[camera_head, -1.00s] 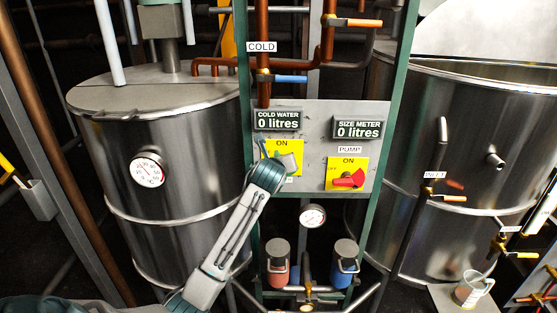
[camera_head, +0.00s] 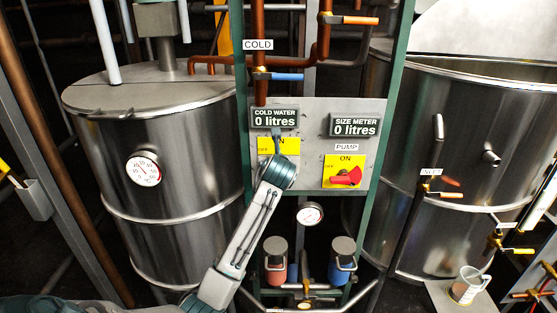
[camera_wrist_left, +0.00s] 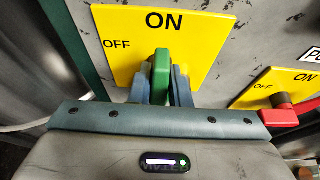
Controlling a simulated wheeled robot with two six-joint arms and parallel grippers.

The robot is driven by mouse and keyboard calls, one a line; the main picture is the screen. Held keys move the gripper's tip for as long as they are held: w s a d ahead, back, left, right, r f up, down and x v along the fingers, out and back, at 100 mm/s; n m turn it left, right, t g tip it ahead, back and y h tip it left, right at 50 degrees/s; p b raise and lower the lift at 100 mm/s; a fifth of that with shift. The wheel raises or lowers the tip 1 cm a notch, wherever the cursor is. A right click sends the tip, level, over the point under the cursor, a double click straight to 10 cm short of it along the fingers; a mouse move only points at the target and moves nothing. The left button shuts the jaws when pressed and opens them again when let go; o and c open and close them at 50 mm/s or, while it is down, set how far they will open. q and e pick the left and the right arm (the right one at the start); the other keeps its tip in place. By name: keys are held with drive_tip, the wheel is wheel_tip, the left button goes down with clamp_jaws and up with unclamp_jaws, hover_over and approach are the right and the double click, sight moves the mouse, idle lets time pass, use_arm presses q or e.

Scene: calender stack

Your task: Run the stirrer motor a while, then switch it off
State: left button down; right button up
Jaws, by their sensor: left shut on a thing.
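A green switch handle (camera_wrist_left: 161,70) stands on a yellow ON/OFF plate (camera_wrist_left: 205,45) in the left wrist view. It points up toward ON, with OFF to its left. My left gripper (camera_wrist_left: 162,90) is shut on the green handle, one finger on each side. In the head view the same yellow plate (camera_head: 291,146) is mostly hidden behind my left gripper (camera_head: 278,142), and any label below it is covered. A grey box with a shaft (camera_head: 158,20), perhaps the stirrer motor, stands on the left tank's lid. My right gripper is not in view.
The red pump switch (camera_head: 345,177) sits close on the right of the same grey panel (camera_head: 312,165). Both litre displays above read 0. Steel tanks stand left (camera_head: 190,150) and right (camera_head: 440,120). A blue-handled valve (camera_head: 275,76) is above the panel.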

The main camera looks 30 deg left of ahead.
use_arm(q)
drive_tip(key=c, duration=1.4)
unclamp_jaws()
drive_tip(key=shift+o, duration=0.2)
drive_tip(key=shift+s+d, duration=0.2)
drive_tip(key=shift+s, duration=0.1)
drive_tip(key=b+v, duration=0.4)
drive_tip(key=v, duration=0.6)
drive_tip(key=shift+r, duration=0.15)
idle(4.6)
